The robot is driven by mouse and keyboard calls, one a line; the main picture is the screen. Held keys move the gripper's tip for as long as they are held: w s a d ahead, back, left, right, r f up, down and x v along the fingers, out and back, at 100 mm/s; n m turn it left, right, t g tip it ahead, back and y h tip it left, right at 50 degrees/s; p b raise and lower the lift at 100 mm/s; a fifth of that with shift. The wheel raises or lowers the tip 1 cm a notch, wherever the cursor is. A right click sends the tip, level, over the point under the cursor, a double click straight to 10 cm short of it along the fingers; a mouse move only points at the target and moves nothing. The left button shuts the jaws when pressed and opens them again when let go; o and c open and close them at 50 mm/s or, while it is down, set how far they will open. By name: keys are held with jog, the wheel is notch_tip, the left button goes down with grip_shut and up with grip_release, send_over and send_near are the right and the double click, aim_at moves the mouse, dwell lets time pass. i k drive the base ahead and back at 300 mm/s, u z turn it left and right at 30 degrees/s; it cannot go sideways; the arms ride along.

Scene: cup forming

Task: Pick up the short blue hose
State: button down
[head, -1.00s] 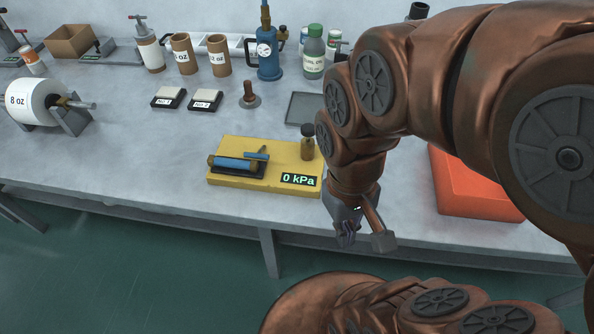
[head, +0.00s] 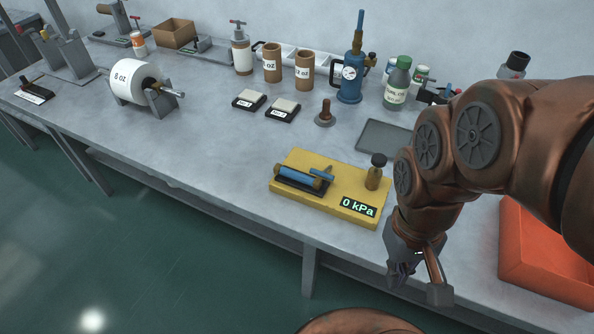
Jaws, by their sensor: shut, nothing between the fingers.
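A yellow board (head: 310,205) lies near the bench's front edge. A blue cylinder (head: 297,178) rests in a dark holder on its left part, with a smaller blue piece (head: 322,172) beside its right end. Either could be the short blue hose; I cannot tell which at this size. My gripper (head: 401,274) is shut and empty, pointing down just in front of the bench's edge, right of the board and apart from it. My arm hides part of the bench behind it.
A brass-coloured fitting (head: 373,178) and a "0 kPa" display (head: 359,207) are on the board. A blue pump with a gauge (head: 351,78), a green bottle (head: 397,85) and a grey tray (head: 382,138) stand behind. An orange bin (head: 545,255) is at right. Bench left of the board is clear.

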aim_at(278, 169)
jog(key=u, duration=2.15)
jog(key=i, duration=3.25)
jog(key=z, duration=3.25)
